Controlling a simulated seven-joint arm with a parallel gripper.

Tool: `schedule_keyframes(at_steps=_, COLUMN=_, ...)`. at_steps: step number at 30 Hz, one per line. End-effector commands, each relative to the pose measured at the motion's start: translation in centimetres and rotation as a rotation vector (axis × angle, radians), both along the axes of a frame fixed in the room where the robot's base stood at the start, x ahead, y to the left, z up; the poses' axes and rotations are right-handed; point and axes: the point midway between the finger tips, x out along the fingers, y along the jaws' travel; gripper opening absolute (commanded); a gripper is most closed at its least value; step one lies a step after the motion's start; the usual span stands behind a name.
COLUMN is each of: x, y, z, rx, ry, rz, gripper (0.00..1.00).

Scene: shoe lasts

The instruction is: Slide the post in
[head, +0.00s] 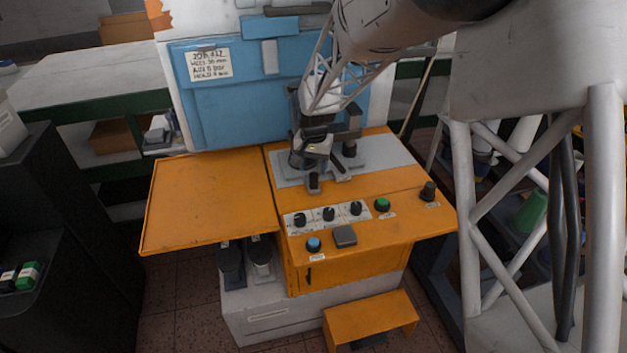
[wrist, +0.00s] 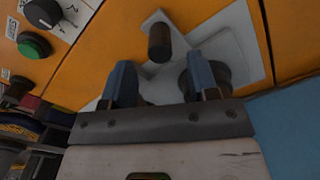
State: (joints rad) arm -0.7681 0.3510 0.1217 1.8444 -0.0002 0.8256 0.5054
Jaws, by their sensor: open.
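In the wrist view a short dark post (wrist: 159,42) stands up from a pale grey bracket (wrist: 180,24), ahead of the gap between my fingers. My gripper (wrist: 161,64) is open, its two blue-grey fingers apart with nothing between them. A second dark cylinder (wrist: 217,68) is partly hidden behind the right finger. In the head view my gripper (head: 327,178) is low over the grey plate (head: 385,161) on the orange machine top. A dark upright cylinder (head: 350,147) shows beside it. My arm and the dark parts overlap there, so I cannot tell exactly which is the post.
The machine's orange top (head: 205,200) is clear on its left side. Along its front are several black knobs (head: 328,213), a green button (head: 382,204), a blue button (head: 313,243) and a black knob (head: 428,191). A blue panel (head: 235,110) rises behind the plate.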

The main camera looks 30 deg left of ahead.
Motion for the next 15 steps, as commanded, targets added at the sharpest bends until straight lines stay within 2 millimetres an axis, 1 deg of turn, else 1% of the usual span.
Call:
schedule_keyframes(at_steps=9, x=0.0, y=0.0, z=-3.8, rx=0.0, ry=0.0, rz=0.0, gripper=0.54)
schedule_keyframes(at_steps=15, x=0.0, y=0.0, z=-5.5, rx=0.0, ry=-0.001, rz=0.0, gripper=0.54)
